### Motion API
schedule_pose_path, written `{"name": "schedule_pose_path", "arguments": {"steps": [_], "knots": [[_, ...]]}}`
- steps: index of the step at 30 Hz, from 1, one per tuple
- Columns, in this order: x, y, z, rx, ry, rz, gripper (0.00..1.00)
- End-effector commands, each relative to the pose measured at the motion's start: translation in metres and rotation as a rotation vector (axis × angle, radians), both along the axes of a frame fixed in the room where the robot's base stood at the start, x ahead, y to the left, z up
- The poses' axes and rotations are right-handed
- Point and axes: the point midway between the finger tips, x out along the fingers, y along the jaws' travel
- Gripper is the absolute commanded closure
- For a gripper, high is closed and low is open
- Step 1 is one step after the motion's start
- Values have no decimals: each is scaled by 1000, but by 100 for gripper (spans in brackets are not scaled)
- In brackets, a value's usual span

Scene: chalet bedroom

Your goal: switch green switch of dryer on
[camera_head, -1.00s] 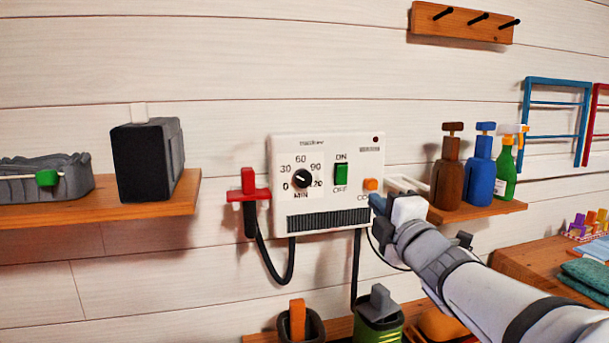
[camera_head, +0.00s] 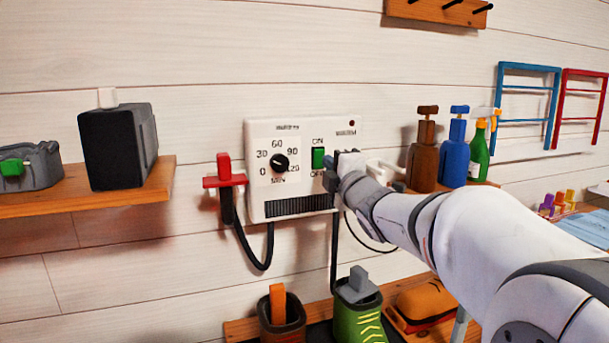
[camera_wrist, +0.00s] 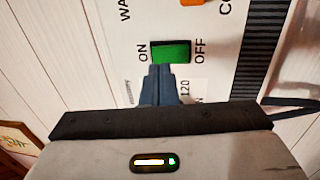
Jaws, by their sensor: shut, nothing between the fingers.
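The dryer (camera_head: 259,140) is a white wall box with a round black minute dial (camera_head: 280,163) and a dark grille. Its green switch (camera_head: 318,158) sits between the printed words ON above and OFF below. It also shows in the wrist view (camera_wrist: 170,52), with ON at its left and OFF at its right. My gripper (camera_head: 331,179) is at the lower right of the switch in the head view. In the wrist view my shut, empty fingers (camera_wrist: 159,72) point at the switch and overlap its lower edge. I cannot tell whether they touch it.
A black box (camera_head: 118,147) stands on the left wooden shelf. Brown (camera_head: 421,160) and blue (camera_head: 454,152) bottles and a green spray bottle (camera_head: 479,156) stand on the right shelf. A red-handled item (camera_head: 224,172) with a cord hangs left of the dryer. Boots (camera_head: 358,318) are below.

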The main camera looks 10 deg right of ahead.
Motion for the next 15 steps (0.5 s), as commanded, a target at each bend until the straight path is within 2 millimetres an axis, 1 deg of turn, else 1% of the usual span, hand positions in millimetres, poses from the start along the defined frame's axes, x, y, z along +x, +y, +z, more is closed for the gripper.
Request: {"name": "schedule_pose_path", "arguments": {"steps": [1, 3, 6, 10, 15], "knots": [[8, 2, 1, 0, 1, 2, 100], [17, 4, 2, 0, 0, 1, 100], [25, 5, 4, 0, -1, 0, 100], [30, 6, 5, 0, -1, -1, 100], [30, 6, 5, 0, -1, -1, 100]]}}
